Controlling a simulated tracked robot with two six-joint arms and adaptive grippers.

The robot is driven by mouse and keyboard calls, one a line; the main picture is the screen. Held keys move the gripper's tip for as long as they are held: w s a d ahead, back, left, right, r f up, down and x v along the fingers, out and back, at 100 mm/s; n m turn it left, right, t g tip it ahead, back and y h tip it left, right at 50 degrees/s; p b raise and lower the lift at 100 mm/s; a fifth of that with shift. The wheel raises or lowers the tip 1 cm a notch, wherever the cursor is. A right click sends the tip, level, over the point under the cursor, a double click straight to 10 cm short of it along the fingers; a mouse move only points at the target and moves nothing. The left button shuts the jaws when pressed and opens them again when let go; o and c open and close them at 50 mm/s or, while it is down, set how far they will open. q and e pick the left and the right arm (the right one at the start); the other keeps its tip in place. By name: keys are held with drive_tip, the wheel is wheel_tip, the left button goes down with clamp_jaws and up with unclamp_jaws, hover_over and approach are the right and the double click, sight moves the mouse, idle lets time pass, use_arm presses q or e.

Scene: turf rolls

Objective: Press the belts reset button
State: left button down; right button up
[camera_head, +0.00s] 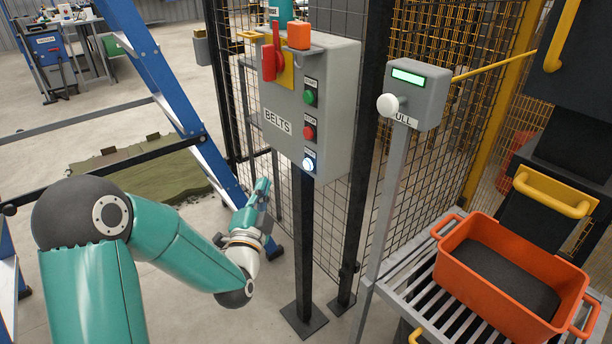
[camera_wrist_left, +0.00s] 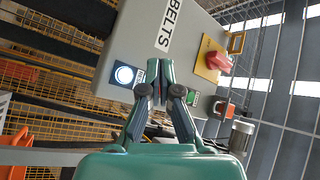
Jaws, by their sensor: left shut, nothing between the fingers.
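The grey belts control box (camera_head: 335,75) stands on a dark post, with a "BELTS" label on its front. Its lowest button is the lit white-blue button (camera_head: 308,165), below a red button (camera_head: 308,132) and a green button (camera_head: 310,97). The lit button shows left of the fingers in the left wrist view (camera_wrist_left: 124,74), uncovered. My left gripper (camera_head: 262,188) is shut and empty, pointing up, left of and a little below the lit button in the head view, apart from it. In the left wrist view its fingers (camera_wrist_left: 160,95) hide the red button. My right gripper is out of view.
A red rotary switch (camera_head: 270,58) on a yellow plate and an orange part (camera_head: 299,35) are at the box's top. A grey pull post (camera_head: 415,95) with a white knob stands right. An orange crate (camera_head: 480,270) sits on rollers. A blue ladder (camera_head: 165,80) is behind my left arm.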

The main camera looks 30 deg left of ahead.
sight(308, 165)
use_arm(q)
drive_tip(key=shift+r, duration=0.1)
idle(0.3)
drive_tip(key=w+d+p, duration=0.2)
drive_tip(key=w+d, duration=0.1)
drive_tip(key=w, duration=0.5)
drive_tip(key=shift+d, duration=0.2)
drive_tip(key=shift+w, duration=0.1)
idle(1.2)
drive_tip(key=shift+w+d+b, duration=0.15)
drive_tip(key=shift+w+b, duration=0.2)
drive_tip(key=shift+b, duration=0.1)
